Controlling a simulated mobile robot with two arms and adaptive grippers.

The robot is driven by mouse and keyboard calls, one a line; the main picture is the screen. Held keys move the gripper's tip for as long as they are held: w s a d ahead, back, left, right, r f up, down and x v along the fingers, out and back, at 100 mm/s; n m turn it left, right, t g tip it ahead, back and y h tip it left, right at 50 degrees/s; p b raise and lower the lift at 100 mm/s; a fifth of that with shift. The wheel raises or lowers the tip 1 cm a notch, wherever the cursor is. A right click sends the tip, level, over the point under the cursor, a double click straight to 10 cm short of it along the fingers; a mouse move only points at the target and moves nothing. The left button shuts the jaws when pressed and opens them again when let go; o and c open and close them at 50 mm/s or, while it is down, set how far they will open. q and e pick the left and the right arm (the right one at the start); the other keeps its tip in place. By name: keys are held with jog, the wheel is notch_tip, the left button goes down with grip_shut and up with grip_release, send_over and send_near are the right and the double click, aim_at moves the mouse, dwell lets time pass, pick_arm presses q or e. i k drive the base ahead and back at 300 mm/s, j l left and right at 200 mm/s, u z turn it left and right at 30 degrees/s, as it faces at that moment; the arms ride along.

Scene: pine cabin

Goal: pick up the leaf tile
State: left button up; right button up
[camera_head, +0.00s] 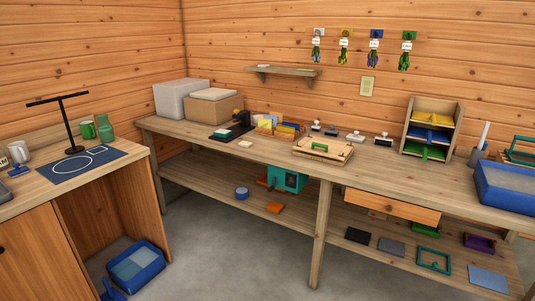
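I cannot make out a leaf pattern on any tile from here. A small pale tile-like piece (245,143) lies flat on the long workbench (280,148), left of the middle. Just behind it, a small light green piece (222,132) lies on a dark flat base (232,134); its marking is too small to read. Neither of my grippers shows in the head view.
A wooden board with a green handle (322,151) and several stamps (356,137) stand on the workbench. A blue tray (508,187) is at its right end. A lower shelf (215,187) holds several items. At left is a desk with a blue mat (82,163).

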aim_at(243, 143)
jog(key=i+l+u, duration=0.35)
jog(key=i+l, duration=0.2)
jog(key=l, duration=0.15)
jog(key=i+l+u, duration=0.2)
jog(key=l, duration=0.2)
